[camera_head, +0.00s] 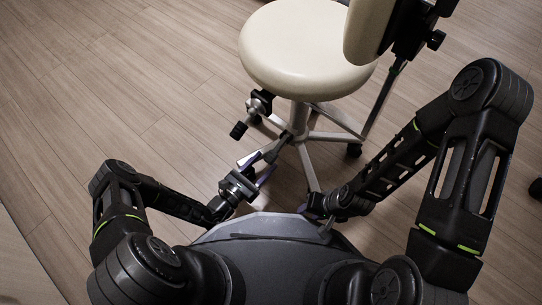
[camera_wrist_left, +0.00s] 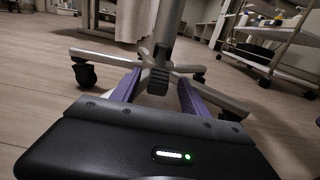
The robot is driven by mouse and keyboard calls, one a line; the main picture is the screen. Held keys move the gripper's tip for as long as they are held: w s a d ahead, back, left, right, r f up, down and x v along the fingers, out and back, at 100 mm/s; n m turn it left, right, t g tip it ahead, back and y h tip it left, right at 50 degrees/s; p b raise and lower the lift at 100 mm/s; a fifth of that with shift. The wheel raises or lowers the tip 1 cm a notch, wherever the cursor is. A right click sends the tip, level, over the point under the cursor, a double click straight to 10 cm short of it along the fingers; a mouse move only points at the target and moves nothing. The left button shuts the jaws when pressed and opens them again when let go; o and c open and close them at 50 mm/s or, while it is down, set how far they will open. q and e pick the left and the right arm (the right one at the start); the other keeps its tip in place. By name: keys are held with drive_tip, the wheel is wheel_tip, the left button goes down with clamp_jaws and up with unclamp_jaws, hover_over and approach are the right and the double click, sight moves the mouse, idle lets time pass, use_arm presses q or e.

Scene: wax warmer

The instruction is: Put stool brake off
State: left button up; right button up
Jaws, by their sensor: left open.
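The stool has a round cream seat (camera_head: 300,50), a metal column and a star-shaped base with casters. A dark brake pedal (camera_head: 273,151) sticks out low at the column, and it also shows in the left wrist view (camera_wrist_left: 158,82). My left gripper (camera_head: 258,166) is open just in front of the pedal. In the left wrist view its purple fingers (camera_wrist_left: 157,92) lie on either side of the pedal; I cannot tell whether they touch it. My right gripper (camera_head: 310,210) is low beside my base, mostly hidden by its own arm, with a bit of purple finger showing.
Base legs and a caster (camera_wrist_left: 85,74) stand near my left gripper. A metal cart (camera_wrist_left: 275,45) is at the back right. The wooden floor at left is clear.

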sight(271, 157)
use_arm(q)
drive_tip(key=shift+b+x, duration=0.55)
drive_tip(key=shift+x, duration=1.65)
drive_tip(key=shift+c, duration=0.4)
drive_tip(key=shift+s, duration=0.1)
clamp_jaws()
